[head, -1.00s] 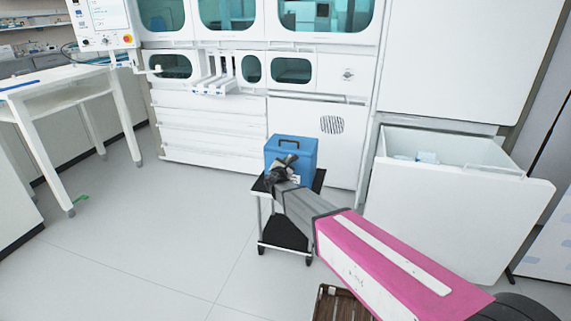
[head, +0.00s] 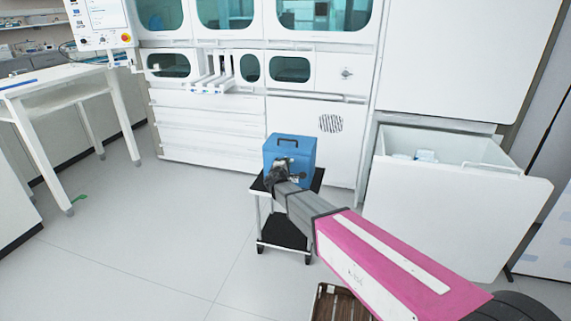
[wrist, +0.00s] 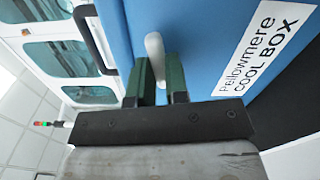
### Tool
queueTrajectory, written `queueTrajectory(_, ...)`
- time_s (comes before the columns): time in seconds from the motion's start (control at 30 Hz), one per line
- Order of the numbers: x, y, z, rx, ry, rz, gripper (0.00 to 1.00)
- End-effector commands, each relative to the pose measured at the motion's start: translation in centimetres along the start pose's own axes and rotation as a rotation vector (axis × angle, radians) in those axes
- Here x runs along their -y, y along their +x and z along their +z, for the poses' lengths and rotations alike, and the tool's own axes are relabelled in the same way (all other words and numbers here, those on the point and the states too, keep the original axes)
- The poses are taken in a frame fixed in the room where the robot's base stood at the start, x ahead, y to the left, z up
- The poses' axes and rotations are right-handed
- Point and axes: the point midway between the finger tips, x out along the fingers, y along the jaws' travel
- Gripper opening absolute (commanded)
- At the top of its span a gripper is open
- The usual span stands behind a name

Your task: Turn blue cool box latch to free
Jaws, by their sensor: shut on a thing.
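The blue cool box (head: 292,154) stands on a small cart in the head view, a dark handle on its top. A pale rounded latch (wrist: 155,52) stands out from that face. My gripper (wrist: 163,82) has its two green-padded fingers on either side of the latch's lower part, shut on it. In the head view my gripper (head: 276,177) is at the box's front, and hides the latch there.
The cart (head: 283,232) has a black lower shelf and wheels. An open white drawer bin (head: 455,210) stands close at the right. A brown crate (head: 340,304) is on the floor near me.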

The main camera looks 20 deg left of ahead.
Motion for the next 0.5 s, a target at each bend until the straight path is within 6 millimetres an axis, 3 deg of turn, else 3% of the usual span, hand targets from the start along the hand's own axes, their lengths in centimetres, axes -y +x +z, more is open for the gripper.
queueTrajectory(0.5,0.24,-0.06,0.04,0.001,0.191,-0.001,0.00)
